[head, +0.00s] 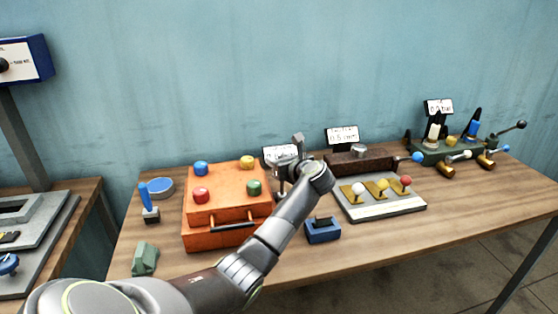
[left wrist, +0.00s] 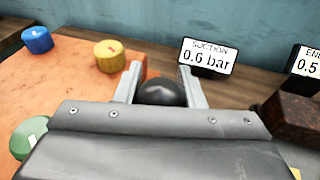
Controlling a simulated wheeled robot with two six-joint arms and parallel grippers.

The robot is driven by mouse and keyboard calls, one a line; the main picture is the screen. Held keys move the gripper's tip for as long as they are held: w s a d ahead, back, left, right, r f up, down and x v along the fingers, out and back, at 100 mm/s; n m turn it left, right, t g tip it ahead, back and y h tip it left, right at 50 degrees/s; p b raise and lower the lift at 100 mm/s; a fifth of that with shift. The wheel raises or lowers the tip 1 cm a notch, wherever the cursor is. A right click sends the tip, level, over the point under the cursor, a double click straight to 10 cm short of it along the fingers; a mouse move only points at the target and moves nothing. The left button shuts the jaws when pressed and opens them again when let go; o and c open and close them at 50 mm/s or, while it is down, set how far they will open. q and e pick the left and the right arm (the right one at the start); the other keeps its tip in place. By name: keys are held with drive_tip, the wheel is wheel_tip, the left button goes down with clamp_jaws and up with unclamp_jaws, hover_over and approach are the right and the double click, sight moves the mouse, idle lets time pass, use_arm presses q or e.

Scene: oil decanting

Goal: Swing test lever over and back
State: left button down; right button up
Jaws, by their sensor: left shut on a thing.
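My left gripper (head: 288,165) reaches over the table just right of the orange box. In the left wrist view its two fingers (left wrist: 160,80) stand either side of a round black knob (left wrist: 160,92) and are shut on it. I take the knob to be the lever's end. The lever's shaft and base are hidden behind the gripper and arm in the head view, so its tilt cannot be told. My right gripper is not in view.
The orange box (head: 228,212) with coloured knobs stands close left. A blue block (head: 322,230) sits in front, and a plate with three ball-topped levers (head: 385,208) to the right. A green stand (head: 440,152) with valves and another black-knobbed lever (head: 520,125) is far right.

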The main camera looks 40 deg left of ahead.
use_arm(q)
drive_tip(key=shift+s+f, duration=0.1)
drive_tip(key=shift+f, duration=0.5)
drive_tip(key=c, duration=1.4)
unclamp_jaws()
drive_tip(key=shift+o, duration=0.8)
drive_tip(key=b+v, duration=0.3)
drive_tip(key=v, duration=1.4)
drive_tip(key=shift+w+r, duration=0.25)
drive_tip(key=shift+w, duration=0.05)
drive_tip(key=shift+d, duration=0.1)
